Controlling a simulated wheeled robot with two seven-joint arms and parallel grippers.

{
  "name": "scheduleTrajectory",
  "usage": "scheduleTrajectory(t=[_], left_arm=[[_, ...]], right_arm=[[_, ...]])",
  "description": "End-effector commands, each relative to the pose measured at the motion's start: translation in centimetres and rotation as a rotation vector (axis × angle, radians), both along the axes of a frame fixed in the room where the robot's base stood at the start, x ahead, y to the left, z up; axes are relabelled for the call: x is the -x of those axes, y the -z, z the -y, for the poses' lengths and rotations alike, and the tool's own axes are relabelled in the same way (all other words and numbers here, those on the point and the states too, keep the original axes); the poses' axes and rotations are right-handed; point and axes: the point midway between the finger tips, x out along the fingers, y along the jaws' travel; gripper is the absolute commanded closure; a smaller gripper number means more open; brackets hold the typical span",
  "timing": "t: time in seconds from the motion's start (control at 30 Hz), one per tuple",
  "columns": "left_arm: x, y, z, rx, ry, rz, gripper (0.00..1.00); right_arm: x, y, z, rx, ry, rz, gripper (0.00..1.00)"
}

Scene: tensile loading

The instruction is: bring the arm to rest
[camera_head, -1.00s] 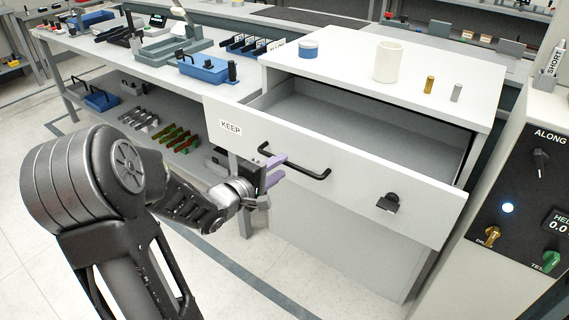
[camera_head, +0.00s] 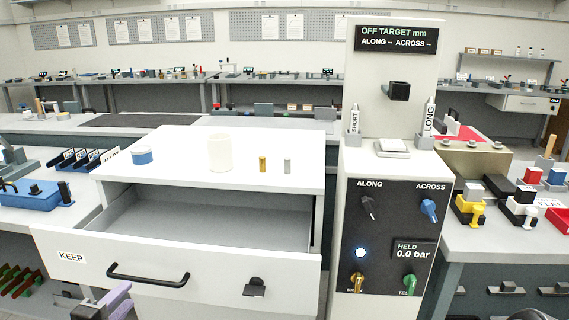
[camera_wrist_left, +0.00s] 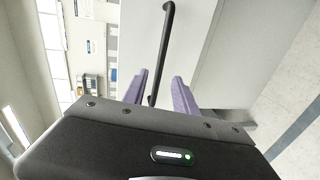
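My left gripper (camera_head: 118,294) shows at the bottom edge of the head view, in front of the open drawer (camera_head: 200,260) labelled KEEP. Its lilac fingers also show in the left wrist view (camera_wrist_left: 160,76), apart and open. The black drawer handle (camera_head: 148,276) is just above the gripper in the head view. In the wrist view the handle (camera_wrist_left: 163,45) runs through the space between the fingers; I cannot tell whether it is between them or beyond them. Most of my left arm is out of the head view. My right gripper is not in view.
The drawer is pulled out and looks empty inside. A white cup (camera_head: 220,152), a blue-banded tub (camera_head: 142,155) and two small cylinders stand on the cabinet top. A control console (camera_head: 385,235) stands to the right, with a side bench (camera_head: 490,240) beyond it.

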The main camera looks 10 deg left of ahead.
Motion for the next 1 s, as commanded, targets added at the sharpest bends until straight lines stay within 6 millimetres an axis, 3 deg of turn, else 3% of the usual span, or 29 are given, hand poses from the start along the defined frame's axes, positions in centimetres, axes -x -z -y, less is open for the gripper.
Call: scheduleTrajectory(t=[0.23,0.37,0.47,0.57,0.7,0.8,0.9,1.0], left_arm=[[0.4,1.6,-2.2,-0.332,-0.019,-0.090,0.66],[0.1,6.7,-1.7,-0.551,0.028,-0.263,0.66],[-0.1,13.2,2.3,-0.687,0.188,-0.439,0.66],[1.0,19.3,8.0,-0.768,0.401,-0.577,0.66],[4.5,25.9,16.9,-0.803,0.712,-0.702,0.66],[8.4,29.3,23.3,-0.780,0.920,-0.765,0.66],[12.6,31.4,28.6,-0.723,1.070,-0.816,0.66],[16.0,32.5,32.4,-0.680,1.172,-0.846,0.66]], right_arm=[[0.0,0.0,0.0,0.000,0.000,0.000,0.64],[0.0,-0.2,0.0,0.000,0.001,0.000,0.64],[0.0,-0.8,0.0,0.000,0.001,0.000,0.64],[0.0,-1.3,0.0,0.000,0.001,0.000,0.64],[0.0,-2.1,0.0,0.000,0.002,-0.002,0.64],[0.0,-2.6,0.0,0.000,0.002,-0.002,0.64],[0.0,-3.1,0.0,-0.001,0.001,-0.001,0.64],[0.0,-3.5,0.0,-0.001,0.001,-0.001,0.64]])
